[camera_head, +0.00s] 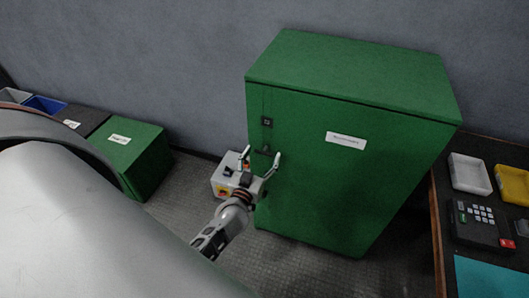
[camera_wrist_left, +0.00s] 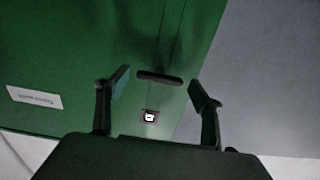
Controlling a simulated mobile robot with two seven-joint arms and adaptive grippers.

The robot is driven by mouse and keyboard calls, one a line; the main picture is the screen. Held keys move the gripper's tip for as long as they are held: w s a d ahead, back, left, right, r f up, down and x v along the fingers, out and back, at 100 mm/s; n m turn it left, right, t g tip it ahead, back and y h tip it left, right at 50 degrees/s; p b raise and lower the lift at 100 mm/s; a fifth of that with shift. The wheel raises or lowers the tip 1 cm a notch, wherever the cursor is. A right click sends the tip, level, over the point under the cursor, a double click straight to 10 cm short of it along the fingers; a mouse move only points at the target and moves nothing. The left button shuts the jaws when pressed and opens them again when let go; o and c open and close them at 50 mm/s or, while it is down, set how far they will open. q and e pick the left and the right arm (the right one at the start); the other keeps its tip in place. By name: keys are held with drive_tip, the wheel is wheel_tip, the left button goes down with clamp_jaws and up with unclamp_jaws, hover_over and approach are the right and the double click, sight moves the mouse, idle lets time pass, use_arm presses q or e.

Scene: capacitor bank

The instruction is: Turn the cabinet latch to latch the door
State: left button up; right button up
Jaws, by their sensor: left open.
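The green cabinet (camera_head: 320,180) stands against the wall with its door closed or nearly so; I cannot tell which. The dark latch (camera_head: 264,149) is on the door's left side, below a small dark square plate (camera_head: 266,121). In the left wrist view the latch (camera_wrist_left: 160,78) is a dark bar lying crosswise, with the plate (camera_wrist_left: 150,116) close to it. My left gripper (camera_head: 260,155) is open in front of the latch. In the left wrist view its fingers (camera_wrist_left: 160,84) are on either side of the bar, apart from it. My right gripper is not in view.
A grey box with a yellow-and-red switch (camera_head: 222,190) stands on the floor behind my left gripper. A green box (camera_head: 130,155) is at the left. A dark table (camera_head: 447,215) at the right holds a keypad device (camera_head: 480,222), a white tray (camera_head: 470,174) and a yellow tray (camera_head: 513,185).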

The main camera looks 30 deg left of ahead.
use_arm(q)
drive_tip(key=shift+x, duration=0.95)
drive_tip(key=c, duration=1.1)
drive_tip(key=shift+n, duration=0.3)
drive_tip(key=shift+r+n+p, duration=0.1)
drive_tip(key=shift+n+p, duration=0.55)
drive_tip(key=shift+n, duration=0.35)
drive_tip(key=n+p, duration=0.1)
drive_tip(key=n, duration=0.2)
drive_tip(key=shift+n, duration=0.3)
drive_tip(key=n+p, duration=0.1)
drive_tip(key=n, duration=0.4)
drive_tip(key=shift+a, duration=0.1)
drive_tip(key=n, duration=0.6)
drive_tip(key=shift+f, duration=0.25)
drive_tip(key=shift+n+b, duration=0.3)
drive_tip(key=shift+n, duration=0.2)
